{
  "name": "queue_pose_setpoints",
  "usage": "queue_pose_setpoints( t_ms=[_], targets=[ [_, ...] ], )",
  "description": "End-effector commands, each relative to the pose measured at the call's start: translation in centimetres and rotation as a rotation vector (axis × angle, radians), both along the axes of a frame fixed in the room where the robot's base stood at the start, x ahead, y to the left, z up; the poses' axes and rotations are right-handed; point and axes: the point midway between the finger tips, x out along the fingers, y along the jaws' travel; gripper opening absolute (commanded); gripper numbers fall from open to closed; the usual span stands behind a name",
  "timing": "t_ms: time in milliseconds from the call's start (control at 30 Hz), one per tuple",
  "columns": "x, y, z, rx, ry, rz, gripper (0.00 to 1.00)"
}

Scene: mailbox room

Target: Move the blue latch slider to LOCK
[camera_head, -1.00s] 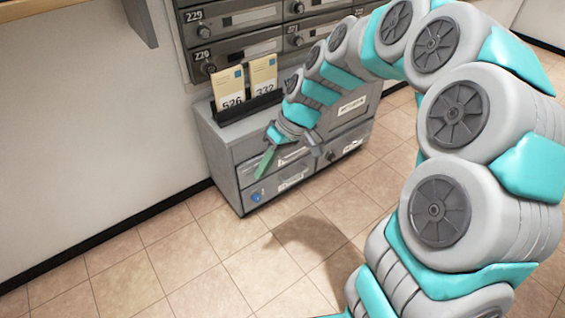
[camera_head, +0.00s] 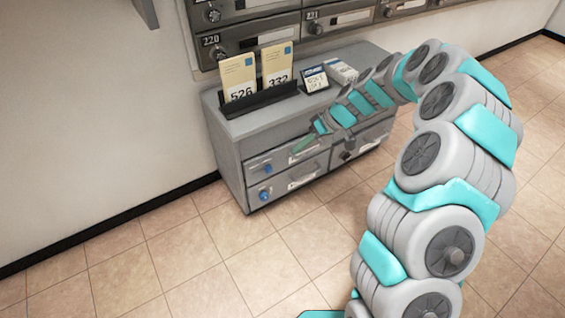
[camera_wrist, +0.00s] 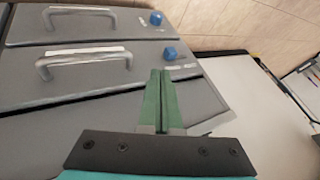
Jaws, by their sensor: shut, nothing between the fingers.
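A blue latch slider (camera_head: 267,168) sits at the left end of the upper left drawer (camera_head: 284,157) of the grey cabinet. A second blue piece (camera_head: 265,195) sits on the drawer below. The wrist view shows both: the upper drawer's blue slider (camera_wrist: 170,53), with small white marks beside it, and the lower one (camera_wrist: 156,18). My gripper (camera_head: 298,149) has green fingers, shut and empty, in front of the upper drawer, right of its slider in the head view. In the wrist view the fingertips (camera_wrist: 160,74) appear just below that slider, seemingly apart from it. The marks are too small to read.
Drawer handles (camera_wrist: 85,61) stick out beside the sliders. On the cabinet top (camera_head: 228,128) are a black holder (camera_head: 260,103) with cards 526 and 332, and small boxes (camera_head: 340,71). Mailboxes (camera_head: 255,36) hang above. The tiled floor in front is clear.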

Motion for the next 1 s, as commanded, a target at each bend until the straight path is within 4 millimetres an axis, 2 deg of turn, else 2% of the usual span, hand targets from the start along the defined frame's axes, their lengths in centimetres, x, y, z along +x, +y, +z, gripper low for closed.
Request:
queue_pose_setpoints(
  t_ms=[267,700,1000],
  targets=[
    [0.0,0.6,-0.8,0.0,0.002,0.0,0.0],
    [0.2,4.8,-6.5,-0.001,0.005,0.001,0.0],
    [0.4,6.0,-7.9,0.0,0.001,0.001,0.0]
  ],
)
